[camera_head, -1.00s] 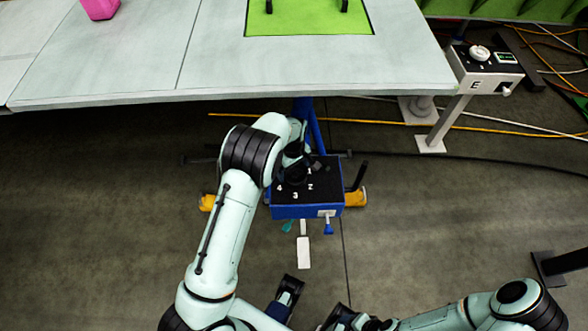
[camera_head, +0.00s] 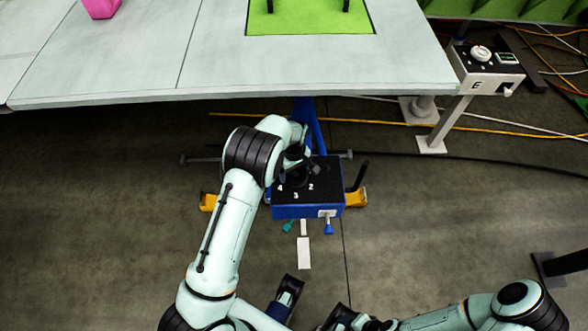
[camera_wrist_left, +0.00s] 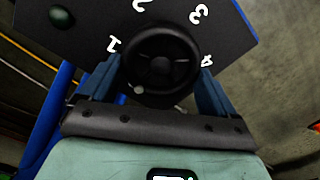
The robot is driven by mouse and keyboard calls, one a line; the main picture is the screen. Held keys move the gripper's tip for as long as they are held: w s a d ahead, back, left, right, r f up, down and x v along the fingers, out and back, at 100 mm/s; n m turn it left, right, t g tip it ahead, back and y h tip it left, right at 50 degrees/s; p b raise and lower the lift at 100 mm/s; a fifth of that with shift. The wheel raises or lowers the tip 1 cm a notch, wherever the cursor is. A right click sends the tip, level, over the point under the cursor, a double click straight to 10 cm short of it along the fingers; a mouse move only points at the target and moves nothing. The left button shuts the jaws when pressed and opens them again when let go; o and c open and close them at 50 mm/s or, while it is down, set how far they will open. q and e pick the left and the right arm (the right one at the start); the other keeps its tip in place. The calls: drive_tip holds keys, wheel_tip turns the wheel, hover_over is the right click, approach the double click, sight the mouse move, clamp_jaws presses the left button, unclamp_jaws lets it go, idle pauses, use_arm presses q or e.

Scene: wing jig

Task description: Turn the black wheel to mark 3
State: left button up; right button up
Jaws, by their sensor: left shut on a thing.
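The black wheel (camera_wrist_left: 162,60) sits on the dark top of a blue control box, with the white marks 1, 2, 3 and 4 around it in the left wrist view. A small pale dot (camera_wrist_left: 138,89) shows at the wheel's edge on the gripper side, between marks 1 and 4. My left gripper (camera_wrist_left: 158,76) is shut on the wheel, one blue finger on each side. In the head view the left gripper (camera_head: 301,168) is over the box (camera_head: 295,212) and largely hides the wheel. My right arm (camera_head: 450,318) is low at the right; its jaws are unclear.
A pale table (camera_head: 130,75) with a green panel (camera_head: 305,22) stands beyond the box. A black lever (camera_head: 360,176) rises at the box's right. A white box marked E (camera_head: 488,75) stands at upper right. Cables cross the floor.

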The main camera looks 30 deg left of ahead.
use_arm(q)
drive_tip(key=m, duration=0.4)
drive_tip(key=shift+w+d+m, duration=0.1)
drive_tip(key=shift+w+m, duration=0.05)
drive_tip(key=shift+m, duration=0.25)
drive_tip(key=m+b, duration=0.1)
drive_tip(key=m, duration=0.3)
drive_tip(key=shift+w+d, duration=0.1)
drive_tip(key=shift+d, duration=0.05)
drive_tip(key=m, duration=0.5)
drive_tip(key=shift+d+b, duration=0.15)
drive_tip(key=shift+b, duration=0.15)
drive_tip(key=m, duration=0.4)
drive_tip(key=shift+d+m, duration=0.15)
drive_tip(key=shift+m, duration=0.15)
drive_tip(key=m, duration=0.4)
drive_tip(key=shift+d, duration=0.1)
drive_tip(key=m, duration=0.5)
drive_tip(key=shift+s, duration=0.3)
drive_tip(key=m+p, duration=0.1)
drive_tip(key=m, duration=0.2)
drive_tip(key=shift+s+d+m, duration=0.1)
drive_tip(key=shift+m, duration=0.2)
drive_tip(key=m+p, duration=0.1)
drive_tip(key=m, duration=0.3)
drive_tip(key=shift+s, duration=0.15)
